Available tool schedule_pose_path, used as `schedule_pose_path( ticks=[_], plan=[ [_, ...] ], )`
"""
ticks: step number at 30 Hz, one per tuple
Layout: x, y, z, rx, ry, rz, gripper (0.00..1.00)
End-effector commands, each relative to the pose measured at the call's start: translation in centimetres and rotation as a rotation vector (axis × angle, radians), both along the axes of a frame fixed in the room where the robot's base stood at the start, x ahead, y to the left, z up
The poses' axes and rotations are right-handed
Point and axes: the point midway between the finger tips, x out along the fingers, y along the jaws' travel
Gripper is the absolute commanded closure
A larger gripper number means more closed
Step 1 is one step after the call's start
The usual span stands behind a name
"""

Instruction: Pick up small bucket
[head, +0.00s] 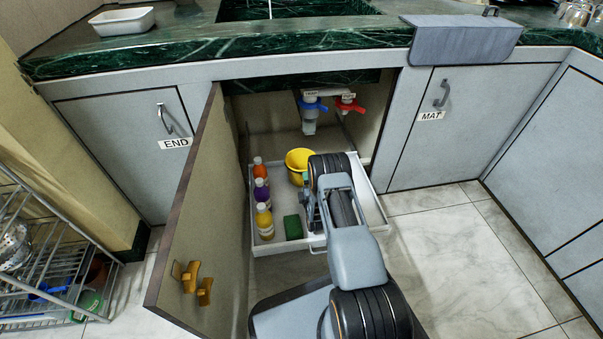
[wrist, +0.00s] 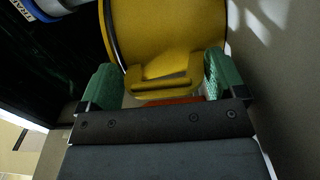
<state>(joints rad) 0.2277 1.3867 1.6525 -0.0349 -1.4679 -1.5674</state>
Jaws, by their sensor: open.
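The small yellow bucket (head: 297,163) stands in the white pull-out tray (head: 333,236) under the sink, partly hidden behind my arm in the head view. In the wrist view the bucket (wrist: 165,40) fills the upper middle, with a yellow ledge-like part at its lower edge. My gripper (wrist: 160,85) is open, its two green fingers on either side of that lower part of the bucket. I cannot tell whether the fingers touch it. In the head view the gripper is mostly hidden by my arm.
Several bottles (head: 262,195) and a green sponge (head: 293,227) sit in the tray's left side. A blue-handled valve (head: 309,108) and a red-handled valve (head: 348,103) hang above. The open cabinet door (head: 190,215) stands at left.

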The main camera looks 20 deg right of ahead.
Motion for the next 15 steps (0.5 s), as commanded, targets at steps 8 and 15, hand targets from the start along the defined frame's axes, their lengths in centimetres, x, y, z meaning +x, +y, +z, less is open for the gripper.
schedule_pose_path(
  ticks=[8, 15],
  plan=[
    [-0.02, 0.0, 0.01, 0.0, 0.0, 0.0, 0.33],
    [-0.11, 0.02, -0.16, 0.001, 0.004, 0.0, 0.56]
  ],
)
